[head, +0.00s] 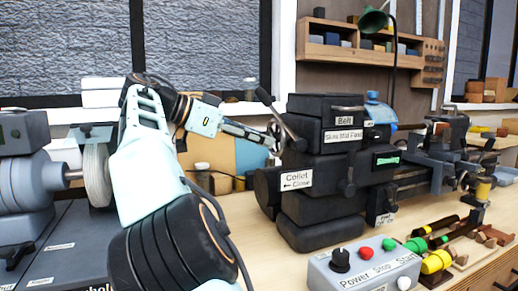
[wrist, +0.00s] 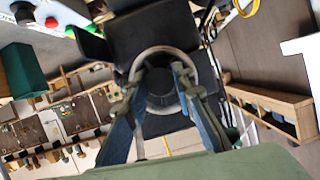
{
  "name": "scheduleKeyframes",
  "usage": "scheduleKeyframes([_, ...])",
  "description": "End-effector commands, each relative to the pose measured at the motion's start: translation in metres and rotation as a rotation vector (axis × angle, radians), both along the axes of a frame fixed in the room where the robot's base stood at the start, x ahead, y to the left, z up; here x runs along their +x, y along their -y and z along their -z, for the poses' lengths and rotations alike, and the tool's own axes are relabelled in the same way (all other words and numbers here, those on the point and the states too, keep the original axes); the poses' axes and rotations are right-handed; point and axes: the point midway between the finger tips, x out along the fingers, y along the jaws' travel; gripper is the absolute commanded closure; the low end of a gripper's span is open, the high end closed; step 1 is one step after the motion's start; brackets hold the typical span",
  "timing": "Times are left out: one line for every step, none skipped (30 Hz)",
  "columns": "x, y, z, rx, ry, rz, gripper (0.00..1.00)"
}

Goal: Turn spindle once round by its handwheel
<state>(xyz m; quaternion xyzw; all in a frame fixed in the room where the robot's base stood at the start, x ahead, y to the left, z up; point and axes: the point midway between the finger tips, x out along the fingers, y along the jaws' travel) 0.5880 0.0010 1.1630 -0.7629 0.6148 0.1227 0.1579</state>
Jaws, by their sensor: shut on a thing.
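The lathe headstock (head: 335,163) is a stack of dark blocks with labels "Belt", "Slow Mid Fast" and "Collet Close". My gripper (head: 277,140) reaches its left end from the left. In the wrist view, the handwheel (wrist: 165,49) is a grey ring around a dark round hub, on the dark end of the headstock. My gripper's two fingers (wrist: 158,88) lie on either side of the hub, across the ring, and are shut on the handwheel. In the head view I cannot make out the handwheel clearly.
A grey control box (head: 362,268) labelled "Power Stop Start" stands at the front of the bench. Coloured tools lie on a wooden rack (head: 470,252) at right. A grinder (head: 97,172) stands at left. A dark lever (head: 280,118) rises close to my gripper.

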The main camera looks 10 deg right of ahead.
Motion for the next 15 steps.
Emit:
scheduleKeyframes([-0.0005,0.0,0.0044,0.006,0.024,-0.001,1.0])
scheduleKeyframes([-0.0004,0.0,0.0044,0.009,0.04,0.0,1.0])
scheduleKeyframes([-0.0004,0.0,0.0045,0.012,0.06,-0.001,1.0])
scheduleKeyframes([-0.0004,0.0001,0.0045,0.015,0.074,-0.001,1.0])
scheduleKeyframes([-0.0005,0.0001,0.0046,0.018,0.089,0.0,1.0])
scheduleKeyframes([-0.0007,0.0001,0.0046,0.022,0.108,0.0,1.0])
scheduleKeyframes([-0.0008,0.0002,0.0047,0.024,0.122,0.0,1.0])
scheduleKeyframes([-0.001,0.0003,0.0046,0.028,0.137,0.001,1.0])
scheduleKeyframes([-0.001,0.0002,0.0045,0.032,0.157,0.0,1.0])
scheduleKeyframes([-0.001,0.0001,0.0045,0.035,0.172,0.0,1.0])
scheduleKeyframes([-0.0009,0.0001,0.0045,0.038,0.187,0.0,1.0])
scheduleKeyframes([-0.0008,-0.0002,0.0045,0.042,0.206,-0.002,1.0])
scheduleKeyframes([-0.0009,-0.0003,0.0046,0.045,0.22,-0.001,1.0])
scheduleKeyframes([-0.0009,-0.0004,0.0046,0.048,0.235,-0.001,1.0])
scheduleKeyframes([-0.0011,-0.0004,0.0045,0.051,0.254,-0.001,1.0])
